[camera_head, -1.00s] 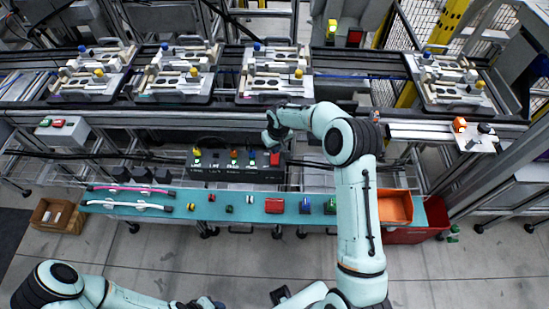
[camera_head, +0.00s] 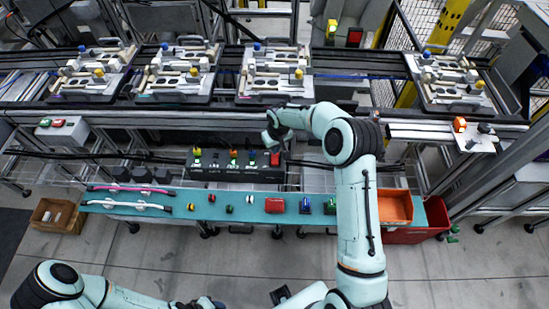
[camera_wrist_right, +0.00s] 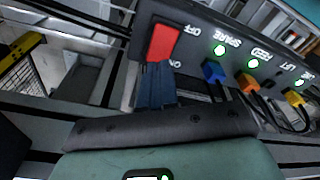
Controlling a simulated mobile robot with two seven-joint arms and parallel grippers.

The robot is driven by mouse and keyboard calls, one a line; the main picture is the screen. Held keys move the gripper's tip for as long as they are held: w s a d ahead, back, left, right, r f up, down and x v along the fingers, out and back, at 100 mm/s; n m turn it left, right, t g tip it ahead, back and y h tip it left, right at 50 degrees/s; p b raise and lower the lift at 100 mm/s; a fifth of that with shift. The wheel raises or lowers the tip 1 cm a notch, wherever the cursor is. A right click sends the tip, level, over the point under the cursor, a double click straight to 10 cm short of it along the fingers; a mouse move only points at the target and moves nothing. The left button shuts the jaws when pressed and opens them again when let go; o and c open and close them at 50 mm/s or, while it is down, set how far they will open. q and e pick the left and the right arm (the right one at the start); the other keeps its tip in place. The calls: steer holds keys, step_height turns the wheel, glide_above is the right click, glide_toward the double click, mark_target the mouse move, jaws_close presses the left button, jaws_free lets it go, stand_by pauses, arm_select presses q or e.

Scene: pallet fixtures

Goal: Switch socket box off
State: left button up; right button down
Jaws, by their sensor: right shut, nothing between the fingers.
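The black socket box (camera_head: 228,174) lies on the shelf below the conveyor, with several coloured plugs along its top. Its red rocker switch (camera_head: 275,158) is at the right end. In the right wrist view the red switch (camera_wrist_right: 163,42) sits between the OFF and ON labels, and green lamps glow beside the plugs. My right gripper (camera_head: 271,142) is at the switch end of the box. In the wrist view its shut, empty dark fingers (camera_wrist_right: 156,82) are at the switch's ON end; contact is unclear.
A conveyor with several pallet fixtures (camera_head: 277,73) runs behind the box. An orange bin (camera_head: 396,206) stands at the right. Black cables run beside the box.

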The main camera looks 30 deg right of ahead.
mark_target(275, 156)
arm_select(q)
steer(key=shift+s+f+b, duration=0.45)
steer(key=shift+f+b, duration=0.1)
steer(key=shift+f, duration=0.1)
arm_select(e)
steer(key=shift+f, duration=1.35)
steer(key=shift+s+r, duration=0.1)
steer(key=shift+r+p, duration=1.25)
steer(key=shift+r, duration=2.25)
arm_select(q)
steer(key=w+r, duration=0.2)
steer(key=r, duration=0.1)
steer(key=shift+w, duration=0.2)
